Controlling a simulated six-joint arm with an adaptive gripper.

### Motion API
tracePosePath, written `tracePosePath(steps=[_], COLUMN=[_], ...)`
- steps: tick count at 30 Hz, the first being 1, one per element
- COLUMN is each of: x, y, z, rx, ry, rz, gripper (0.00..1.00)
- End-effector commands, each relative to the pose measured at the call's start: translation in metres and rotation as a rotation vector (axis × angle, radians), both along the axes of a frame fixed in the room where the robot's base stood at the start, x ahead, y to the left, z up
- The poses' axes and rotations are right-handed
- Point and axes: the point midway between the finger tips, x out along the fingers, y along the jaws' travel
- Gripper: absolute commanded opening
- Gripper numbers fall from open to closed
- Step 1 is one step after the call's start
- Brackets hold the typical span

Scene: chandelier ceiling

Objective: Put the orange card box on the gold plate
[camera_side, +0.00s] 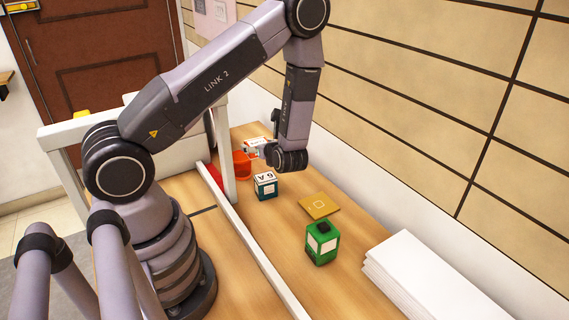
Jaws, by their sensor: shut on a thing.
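The orange card box (241,166) shows left of my wrist, behind the lettered cube. My gripper (252,150) is small in the side view and partly hidden by my wrist. It is at the upper part of the orange box and appears shut on it; the finger contact is not clear. I cannot tell whether the box is clear of the table. The gold plate (319,206) is a flat square with a pale square outline, lying on the wooden table to the lower right of the gripper. Nothing is on it.
A dark teal and white lettered cube (265,184) stands between the orange box and the plate. A green box with a black top (322,243) stands just in front of the plate. A white stack (430,275) lies at right by the wall. A white rail (253,245) runs along the left.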

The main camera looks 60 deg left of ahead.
Motion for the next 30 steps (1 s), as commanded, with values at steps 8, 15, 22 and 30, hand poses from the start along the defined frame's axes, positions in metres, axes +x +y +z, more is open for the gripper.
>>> tracePosePath(steps=[8,15,22,30], x=[-0.01,-0.022,0.023,0.082], y=[-0.111,-0.15,-0.145,-0.138], z=[0.004,0.001,-0.021,-0.063], rx=[-0.011,-0.029,-0.031,-0.028], ry=[-0.01,-0.013,-0.015,-0.01], rz=[0.049,0.08,0.089,0.085], gripper=[0.25,0.25,0.25,0.25])
